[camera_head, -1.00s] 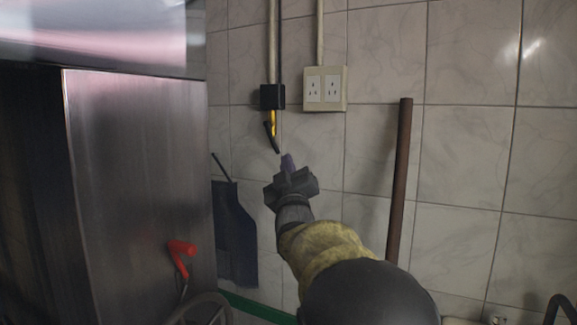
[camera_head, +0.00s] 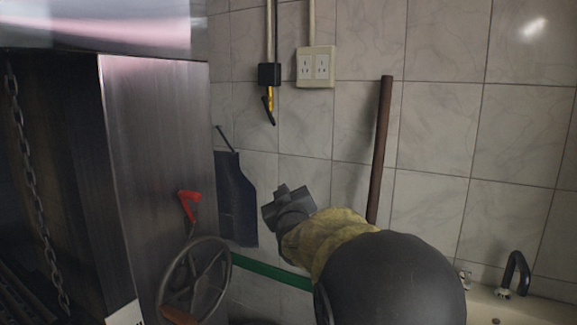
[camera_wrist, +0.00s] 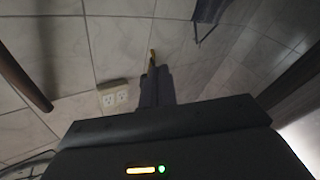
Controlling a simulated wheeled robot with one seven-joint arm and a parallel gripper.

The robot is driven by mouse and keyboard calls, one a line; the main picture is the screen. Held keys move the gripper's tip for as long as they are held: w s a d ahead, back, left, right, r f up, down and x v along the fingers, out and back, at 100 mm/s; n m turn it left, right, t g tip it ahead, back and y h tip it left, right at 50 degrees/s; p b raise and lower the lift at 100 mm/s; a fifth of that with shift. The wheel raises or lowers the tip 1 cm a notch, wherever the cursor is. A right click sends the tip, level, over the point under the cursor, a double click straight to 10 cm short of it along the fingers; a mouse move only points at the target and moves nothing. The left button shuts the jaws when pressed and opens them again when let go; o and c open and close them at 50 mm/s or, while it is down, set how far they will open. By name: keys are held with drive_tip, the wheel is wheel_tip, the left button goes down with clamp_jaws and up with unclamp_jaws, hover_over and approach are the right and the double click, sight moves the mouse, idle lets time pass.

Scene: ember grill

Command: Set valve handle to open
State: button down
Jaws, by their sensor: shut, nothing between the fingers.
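A yellow fitting with a short black lever (camera_head: 268,110) hangs below a black box on the wall, under a thin pipe; the lever slants down. A red handle (camera_head: 189,205) sticks out beside the metal cabinet, above a spoked handwheel (camera_head: 196,282). I cannot tell for certain which is the valve handle. My gripper (camera_head: 283,190) is below and slightly right of the black lever in the head view, apart from it. In the wrist view its fingers (camera_wrist: 157,80) are together and empty, with a yellow piece (camera_wrist: 152,57) showing beyond their tips.
A steel cabinet (camera_head: 155,150) stands close on the left, with a chain (camera_head: 25,140) beside it. A wall outlet (camera_head: 316,67), a brown rod (camera_head: 380,150), a dark hanging cloth (camera_head: 237,205) and a green pipe (camera_head: 270,271) are near my arm. A tap (camera_head: 515,270) is at lower right.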

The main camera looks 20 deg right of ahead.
drive_tip(key=s+a+f+m+g+y+b, duration=0.1)
drive_tip(key=s+a+f+g+b, duration=0.2)
drive_tip(key=f, duration=0.6)
drive_tip(key=s+a+f+g+y, duration=0.1)
drive_tip(key=s+f+g, duration=0.3)
drive_tip(key=f, duration=0.5)
drive_tip(key=s+a+f+m+g+y+b, duration=0.1)
drive_tip(key=s+a+f+g+b, duration=0.1)
drive_tip(key=s+f, duration=0.5)
drive_tip(key=s+a+f+g+b, duration=0.1)
drive_tip(key=s+a+f+g, duration=0.1)
drive_tip(key=s+f, duration=0.5)
drive_tip(key=s+a+f+g+y+b, duration=0.1)
drive_tip(key=s+a+f+g, duration=0.1)
drive_tip(key=s+f+g, duration=0.3)
drive_tip(key=s+f, duration=0.3)
drive_tip(key=shift+f+m, duration=0.3)
drive_tip(key=shift+m, duration=0.1)
drive_tip(key=shift+s, duration=0.15)
